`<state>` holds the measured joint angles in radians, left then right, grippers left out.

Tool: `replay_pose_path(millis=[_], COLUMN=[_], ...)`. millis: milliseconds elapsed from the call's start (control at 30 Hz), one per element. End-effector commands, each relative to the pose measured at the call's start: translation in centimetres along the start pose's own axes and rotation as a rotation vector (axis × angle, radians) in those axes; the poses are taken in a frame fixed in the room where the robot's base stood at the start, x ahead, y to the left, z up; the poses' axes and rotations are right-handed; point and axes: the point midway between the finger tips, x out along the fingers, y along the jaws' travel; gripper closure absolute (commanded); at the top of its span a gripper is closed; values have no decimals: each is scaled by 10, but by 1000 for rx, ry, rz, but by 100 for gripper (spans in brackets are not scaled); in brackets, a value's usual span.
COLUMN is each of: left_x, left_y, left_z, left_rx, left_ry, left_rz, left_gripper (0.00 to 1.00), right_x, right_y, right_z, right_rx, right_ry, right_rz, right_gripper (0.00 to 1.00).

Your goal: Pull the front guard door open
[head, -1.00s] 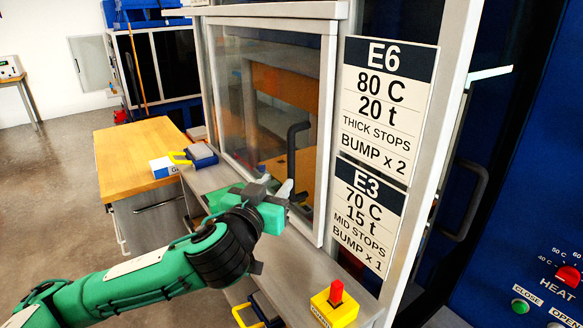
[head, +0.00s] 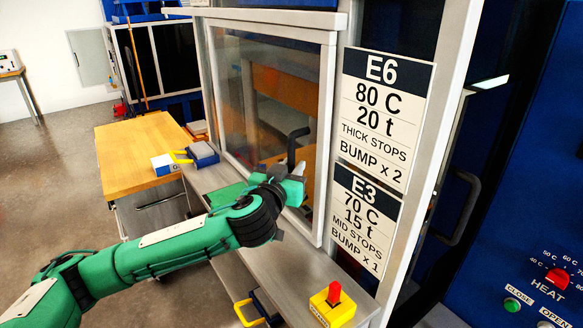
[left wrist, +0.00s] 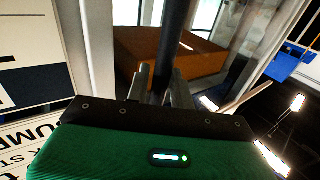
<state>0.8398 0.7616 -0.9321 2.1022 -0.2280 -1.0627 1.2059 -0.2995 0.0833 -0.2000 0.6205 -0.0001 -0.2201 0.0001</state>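The front guard door (head: 262,90) is a clear pane in a light grey frame, standing in front of the bath. A dark bent handle (head: 292,148) is on its right part. My left gripper (head: 294,172) is at the lower part of this handle. In the left wrist view the dark handle bar (left wrist: 175,35) runs between the two fingers of the left gripper (left wrist: 161,82). The fingers are close together with no clear gap beside the bar, so it looks shut on the handle. I see no opening movement of the door. My right gripper is out of view.
A grey ledge (head: 280,268) runs below the door, with a yellow block and red switch (head: 333,300) on it. Sign boards (head: 382,118) stand right of the door. A wood-topped cabinet (head: 140,150) stands at left. A blue control panel (head: 540,190) is at far right.

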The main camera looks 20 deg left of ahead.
Motion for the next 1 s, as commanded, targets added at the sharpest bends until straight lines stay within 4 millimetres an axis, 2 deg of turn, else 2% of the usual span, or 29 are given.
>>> replay_pose_path(millis=[33,100,367,533,667,767,1000], left_x=[0,0,1,10,25,41,88], left_y=[0,0,-2,-16,-39,-64,-134], left_z=[0,0,0,1,2,2,-2], left_rx=[0,0,0,1,-1,-1,-3], left_ry=[0,0,0,0,0,1,1], left_rz=[0,0,-1,-5,-7,-9,-9], left_gripper=[87,100,100,100,100,100,100], right_x=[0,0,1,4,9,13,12], right_y=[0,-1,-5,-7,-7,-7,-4], right_z=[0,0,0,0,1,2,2], right_rx=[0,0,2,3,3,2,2], right_ry=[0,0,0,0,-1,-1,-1], right_rz=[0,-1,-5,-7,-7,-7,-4], right_gripper=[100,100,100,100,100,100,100])
